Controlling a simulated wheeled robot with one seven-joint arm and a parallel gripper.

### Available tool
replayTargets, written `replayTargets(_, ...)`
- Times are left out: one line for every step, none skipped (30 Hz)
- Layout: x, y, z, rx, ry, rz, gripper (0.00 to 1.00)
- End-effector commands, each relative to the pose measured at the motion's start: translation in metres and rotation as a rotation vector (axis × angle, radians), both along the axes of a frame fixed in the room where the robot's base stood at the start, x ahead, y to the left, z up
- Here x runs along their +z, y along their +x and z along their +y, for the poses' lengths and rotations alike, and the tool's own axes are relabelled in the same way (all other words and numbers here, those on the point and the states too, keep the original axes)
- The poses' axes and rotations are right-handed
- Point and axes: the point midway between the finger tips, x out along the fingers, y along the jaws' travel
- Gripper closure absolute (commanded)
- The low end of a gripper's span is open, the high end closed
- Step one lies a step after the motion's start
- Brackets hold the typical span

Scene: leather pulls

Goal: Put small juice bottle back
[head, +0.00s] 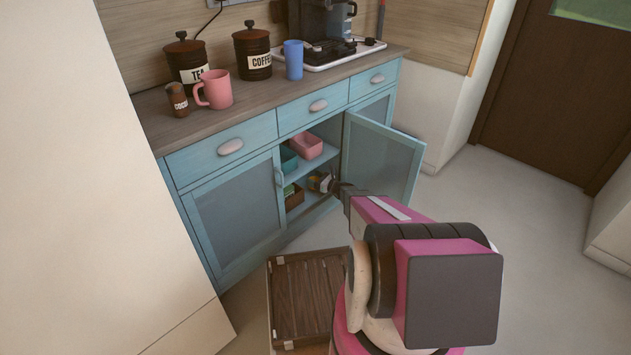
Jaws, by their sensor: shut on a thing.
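The blue cabinet's (232,215) middle door (381,160) stands open to the right. My arm reaches from the lower right into the opening, and my gripper (334,186) is at the lower shelf level. It is shut on a small dark item with a pale, yellowish label, which I take to be the small juice bottle (318,181). The bottle looks tilted and is partly hidden by the gripper. I cannot tell whether it touches the shelf.
Pink (307,146) and teal (288,160) bins sit on the upper shelf. A brown box (294,197) with green contents is lower left of the bottle. A brown slatted crate (308,296) stands on the floor before the cabinet. Floor at right is clear.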

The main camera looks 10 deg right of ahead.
Motion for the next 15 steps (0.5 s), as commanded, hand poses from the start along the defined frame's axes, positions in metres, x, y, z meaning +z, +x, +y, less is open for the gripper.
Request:
replayTargets(-0.0077,0.0021,0.0011,0.000,0.001,0.000,0.66)
replayTargets(-0.0100,0.0023,0.0016,-0.001,0.001,0.000,0.66)
replayTargets(-0.0114,0.0022,0.0019,-0.001,0.002,-0.001,0.66)
replayTargets(-0.0115,0.0020,0.0021,-0.001,0.001,-0.001,0.66)
replayTargets(-0.0113,0.0017,0.0021,-0.002,0.001,-0.001,0.66)
replayTargets(-0.0107,0.0015,0.0020,-0.002,0.001,-0.001,0.66)
replayTargets(-0.0105,0.0014,0.0021,-0.002,0.001,-0.001,0.66)
replayTargets(-0.0105,0.0013,0.0020,-0.002,0.001,-0.001,0.66)
replayTargets(-0.0105,0.0013,0.0020,-0.002,0.001,-0.001,0.66)
replayTargets(-0.0107,0.0013,0.0020,-0.002,0.001,-0.001,0.66)
replayTargets(-0.0111,0.0015,0.0020,-0.001,0.001,-0.001,0.66)
replayTargets(-0.0122,0.0016,0.0020,-0.001,0.001,-0.001,0.66)
replayTargets(-0.0130,0.0016,0.0020,-0.002,0.001,-0.001,0.66)
replayTargets(-0.0138,0.0017,0.0020,-0.002,0.001,-0.001,0.66)
replayTargets(-0.0137,0.0015,0.0020,-0.002,0.001,-0.001,0.12)
